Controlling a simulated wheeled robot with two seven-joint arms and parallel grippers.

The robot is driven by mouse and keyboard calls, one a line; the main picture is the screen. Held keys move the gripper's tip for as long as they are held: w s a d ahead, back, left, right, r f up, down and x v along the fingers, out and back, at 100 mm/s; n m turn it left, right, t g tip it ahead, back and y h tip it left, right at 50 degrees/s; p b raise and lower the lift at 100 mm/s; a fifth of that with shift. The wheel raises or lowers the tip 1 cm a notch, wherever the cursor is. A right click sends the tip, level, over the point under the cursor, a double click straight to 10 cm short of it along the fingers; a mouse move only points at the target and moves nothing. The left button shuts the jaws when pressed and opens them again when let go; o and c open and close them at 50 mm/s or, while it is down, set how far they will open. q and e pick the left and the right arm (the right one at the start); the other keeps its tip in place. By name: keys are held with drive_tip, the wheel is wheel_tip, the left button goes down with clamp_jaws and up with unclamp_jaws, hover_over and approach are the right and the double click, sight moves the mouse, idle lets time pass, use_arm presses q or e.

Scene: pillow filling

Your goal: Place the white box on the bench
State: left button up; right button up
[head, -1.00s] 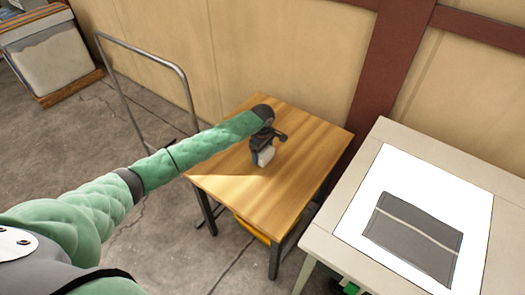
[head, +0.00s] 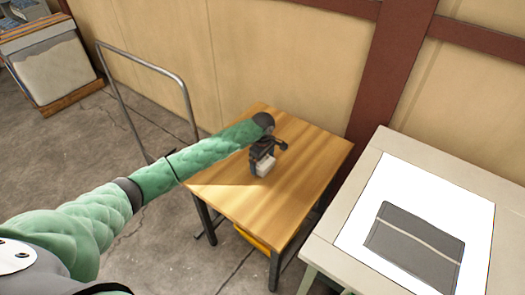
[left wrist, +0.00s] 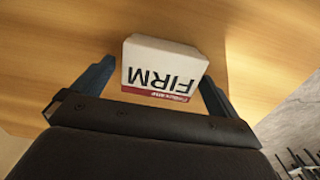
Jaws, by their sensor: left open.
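The white box (left wrist: 163,62), with "FIRM" in dark letters and a red band, rests on the wooden bench (left wrist: 60,40) in the left wrist view. In the head view my left gripper (head: 262,160) reaches down over the middle of the bench (head: 235,200). My right gripper is not in view.
A pale table (head: 345,205) with a white sheet and a grey pouch (head: 413,242) stands to the right of the bench. A metal rail (head: 150,55) stands behind left. A filled bin (head: 55,70) is at the far left. The bench top around the box is clear.

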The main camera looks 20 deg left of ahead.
sight(263, 161)
use_arm(q)
wheel_tip(263, 161, up, 10)
drive_tip(key=b, duration=0.3)
drive_tip(key=shift+f, duration=0.2)
drive_tip(key=shift+r, duration=0.75)
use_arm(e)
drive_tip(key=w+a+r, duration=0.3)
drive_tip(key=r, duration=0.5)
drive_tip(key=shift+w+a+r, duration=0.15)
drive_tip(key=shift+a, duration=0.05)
